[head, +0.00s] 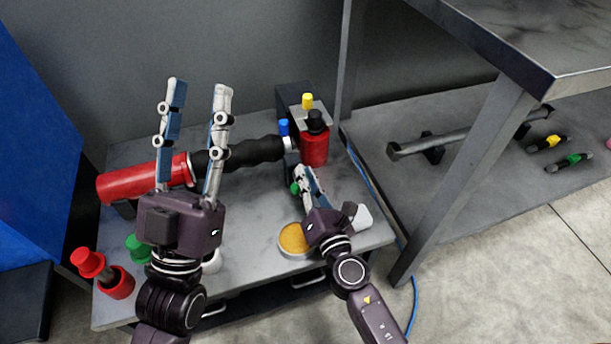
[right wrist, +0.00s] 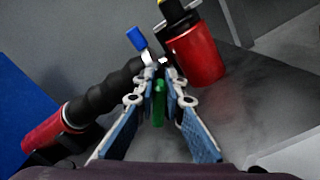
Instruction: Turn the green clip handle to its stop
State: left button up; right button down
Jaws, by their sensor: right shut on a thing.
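The green clip handle (head: 295,188) shows beside the fingers of my right gripper (head: 305,175) in the head view. In the right wrist view the handle (right wrist: 158,103) stands between the two blue-padded fingers of my right gripper (right wrist: 160,82), which is shut on it. The handle sits just in front of the end of the black ribbed hose (head: 240,153); its base is hidden by the fingers. My left gripper (head: 199,90) is open and empty, with its fingers raised in front of the hose and red cylinder.
A red cylinder (head: 130,183) lies at left, joined to the hose. A red canister (head: 314,148) with a black cap stands behind my right gripper. A yellow-topped round tin (head: 293,238), a green knob (head: 138,249) and red parts (head: 88,262) are nearer the table front.

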jog(key=c, duration=2)
grip_release()
jog(key=shift+s, duration=0.1)
jog(key=v, duration=1.2)
